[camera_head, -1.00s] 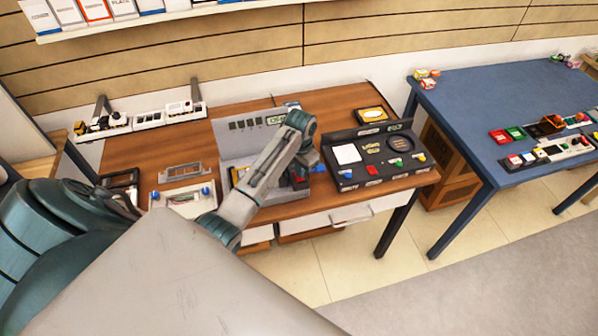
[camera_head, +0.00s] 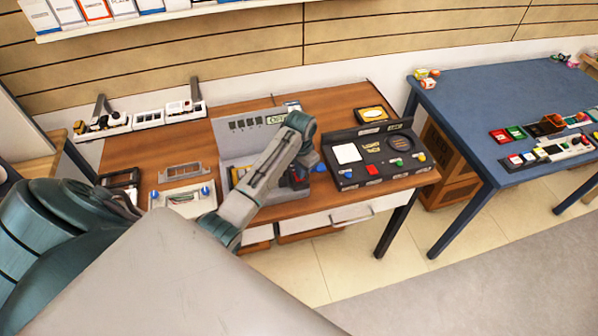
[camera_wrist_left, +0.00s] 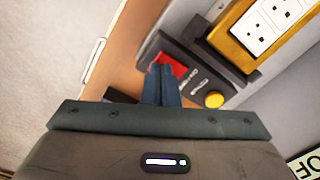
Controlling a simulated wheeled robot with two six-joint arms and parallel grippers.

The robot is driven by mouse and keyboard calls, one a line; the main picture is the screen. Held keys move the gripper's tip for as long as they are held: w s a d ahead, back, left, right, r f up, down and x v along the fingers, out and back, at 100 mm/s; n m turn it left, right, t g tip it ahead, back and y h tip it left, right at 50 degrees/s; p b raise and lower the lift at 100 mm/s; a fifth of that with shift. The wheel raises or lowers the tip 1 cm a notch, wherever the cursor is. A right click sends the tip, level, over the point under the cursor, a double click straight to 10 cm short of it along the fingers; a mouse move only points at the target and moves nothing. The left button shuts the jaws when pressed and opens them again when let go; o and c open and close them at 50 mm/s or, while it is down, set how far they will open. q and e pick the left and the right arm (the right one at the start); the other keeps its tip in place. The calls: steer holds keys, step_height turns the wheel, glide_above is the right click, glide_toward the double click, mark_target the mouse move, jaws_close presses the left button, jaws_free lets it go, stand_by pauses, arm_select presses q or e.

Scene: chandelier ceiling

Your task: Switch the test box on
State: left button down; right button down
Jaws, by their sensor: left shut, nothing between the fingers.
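The test box (camera_head: 235,150) is a grey box with an upright back panel in the middle of the wooden desk, partly hidden behind my left arm. In the left wrist view, a dark panel on it bears a red switch (camera_wrist_left: 174,64) and a round yellow button (camera_wrist_left: 214,100). A yellow-framed socket plate (camera_wrist_left: 238,20) lies beyond. My left gripper (camera_wrist_left: 160,70) is shut and empty, with its tips right beside the red switch. I cannot tell whether they touch it. My right gripper is in neither view.
A black panel box (camera_head: 348,183) with coloured buttons stands right of the test box. A white tray (camera_head: 170,208) with blue knobs is at the left. A blue table (camera_head: 470,105) is at the right.

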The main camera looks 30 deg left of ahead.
arm_select(q)
steer(key=shift+s+f, duration=0.1)
steer(key=shift+f, duration=0.6)
stand_by(0.3)
steer(key=shift+r+p, duration=0.75)
steer(key=shift+r, duration=2.7)
